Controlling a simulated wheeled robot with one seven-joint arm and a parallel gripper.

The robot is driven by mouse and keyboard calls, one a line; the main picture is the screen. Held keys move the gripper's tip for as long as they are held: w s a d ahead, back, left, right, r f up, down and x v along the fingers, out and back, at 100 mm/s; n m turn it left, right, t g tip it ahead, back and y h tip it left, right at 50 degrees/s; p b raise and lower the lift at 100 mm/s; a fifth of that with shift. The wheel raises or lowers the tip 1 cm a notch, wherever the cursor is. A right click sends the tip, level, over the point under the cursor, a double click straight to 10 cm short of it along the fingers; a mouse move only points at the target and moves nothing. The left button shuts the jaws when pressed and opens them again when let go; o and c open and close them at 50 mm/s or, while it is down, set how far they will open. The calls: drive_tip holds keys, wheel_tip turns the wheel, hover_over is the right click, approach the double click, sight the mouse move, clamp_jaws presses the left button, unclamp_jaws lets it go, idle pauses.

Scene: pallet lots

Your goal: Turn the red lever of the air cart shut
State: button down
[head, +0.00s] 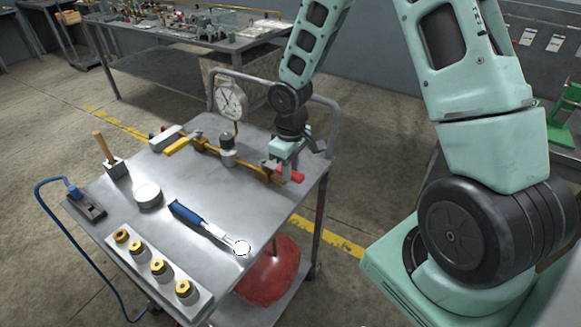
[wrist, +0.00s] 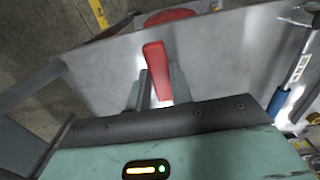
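The air cart (head: 215,190) is a grey metal trolley with a brass pipe line (head: 215,152) and a round white pressure gauge (head: 230,100) on its top. The red lever (head: 291,175) is at the right end of the brass line, near the cart's right edge. My gripper (head: 286,163) is down over this end and hides part of the lever and valve. In the wrist view the red lever (wrist: 158,68) stands between my two fingers (wrist: 160,80), which are close together, one on each side of it.
On the cart top lie a blue-handled wrench (head: 205,225), a block of brass fittings (head: 158,268), a white round tin (head: 148,194) and a wooden-handled tool (head: 104,148). A red tank (head: 270,270) sits below. A cluttered workbench (head: 185,40) stands behind.

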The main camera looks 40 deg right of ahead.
drive_tip(key=shift+s+a+m+b, duration=0.15)
drive_tip(key=shift+a+m+b, duration=0.25)
drive_tip(key=shift+a+m, duration=0.25)
drive_tip(key=shift+s+a+m+b, duration=0.15)
drive_tip(key=shift+a+m+b, duration=0.3)
drive_tip(key=shift+m, duration=0.3)
drive_tip(key=shift+a+m, duration=0.75)
drive_tip(key=shift+m, duration=0.25)
drive_tip(key=a+m, duration=0.2)
drive_tip(key=shift+w+m, duration=0.15)
drive_tip(key=shift+m, duration=0.15)
drive_tip(key=shift+w+a+r+m, duration=0.1)
drive_tip(key=shift+w+a+m, duration=0.15)
drive_tip(key=shift+a+m, duration=0.65)
drive_tip(key=w+a+m+p, duration=0.1)
drive_tip(key=m, duration=0.1)
drive_tip(key=w+a+m, duration=0.1)
drive_tip(key=m, duration=0.1)
drive_tip(key=shift+a+m+p, duration=0.15)
drive_tip(key=shift+m+p, duration=0.15)
drive_tip(key=shift+p, duration=0.1)
drive_tip(key=shift+w+a+m+p, duration=0.5)
drive_tip(key=shift+w+m+p, duration=0.2)
drive_tip(key=shift+m, duration=0.4)
drive_tip(key=shift+w+a+m+p, duration=0.35)
drive_tip(key=shift+w+m+p, duration=0.3)
drive_tip(key=shift+m, duration=0.35)
drive_tip(key=shift+w, duration=0.1)
